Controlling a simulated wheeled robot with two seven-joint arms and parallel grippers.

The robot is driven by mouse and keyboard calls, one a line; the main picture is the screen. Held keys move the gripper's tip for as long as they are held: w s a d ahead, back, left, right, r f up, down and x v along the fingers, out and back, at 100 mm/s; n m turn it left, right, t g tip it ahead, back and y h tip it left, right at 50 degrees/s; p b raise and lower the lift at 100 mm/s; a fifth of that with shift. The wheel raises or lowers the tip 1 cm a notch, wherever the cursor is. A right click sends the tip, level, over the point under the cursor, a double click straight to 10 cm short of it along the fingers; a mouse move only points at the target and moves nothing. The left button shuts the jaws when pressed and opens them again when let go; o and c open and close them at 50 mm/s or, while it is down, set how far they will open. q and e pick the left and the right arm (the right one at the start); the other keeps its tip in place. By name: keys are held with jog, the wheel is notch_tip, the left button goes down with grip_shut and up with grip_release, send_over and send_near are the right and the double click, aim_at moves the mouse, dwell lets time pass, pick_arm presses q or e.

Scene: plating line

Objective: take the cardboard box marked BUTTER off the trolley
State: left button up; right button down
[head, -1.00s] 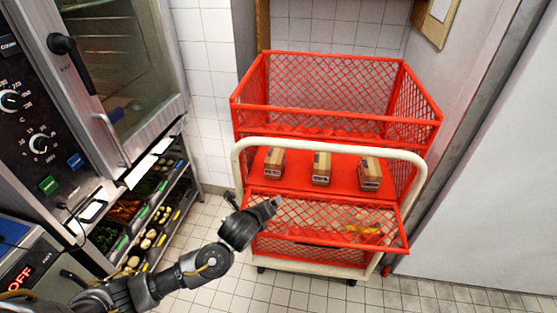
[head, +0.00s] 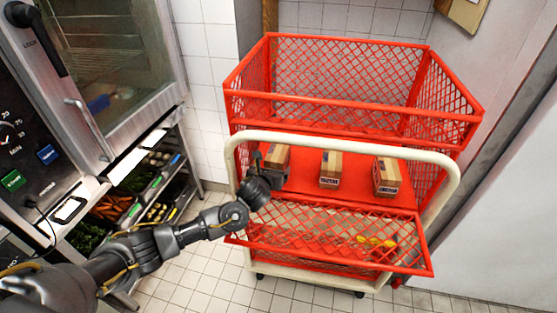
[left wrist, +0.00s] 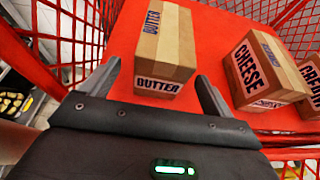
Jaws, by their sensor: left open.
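The cardboard box marked BUTTER (left wrist: 167,50) lies on the red shelf of the trolley in the left wrist view, its label facing my gripper. In the head view the leftmost box (head: 277,157) stands at the left of the red trolley (head: 350,122), partly hidden by my gripper. My left gripper (left wrist: 158,85) is open, its two fingers on either side of the near end of the BUTTER box, with nothing held. It also shows in the head view (head: 262,166) at the shelf's left front. My right gripper is not in view.
The CHEESE box (left wrist: 262,70) stands right of the BUTTER box, and a third box (left wrist: 312,75) is further right. Red mesh walls enclose the shelf. A lowered mesh flap (head: 330,235) and a cream handle (head: 345,143) are in front. An oven (head: 110,80) stands left.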

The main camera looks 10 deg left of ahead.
pick_arm(q)
jog(key=shift+w+f, duration=0.1)
jog(key=shift+w, duration=0.15)
jog(key=x, duration=0.4)
jog(key=shift+d+f, duration=0.1)
jog(key=shift+f, duration=0.05)
jog(key=shift+w+f, duration=0.2)
jog(key=shift+w, duration=0.2)
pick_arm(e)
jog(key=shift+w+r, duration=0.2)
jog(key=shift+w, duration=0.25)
pick_arm(q)
jog(key=shift+c, duration=0.5)
jog(key=shift+r, duration=0.1)
jog(key=c, duration=1.4)
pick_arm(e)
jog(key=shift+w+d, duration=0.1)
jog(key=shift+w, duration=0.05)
pick_arm(q)
jog(key=shift+o, duration=0.2)
jog(key=shift+r, duration=0.1)
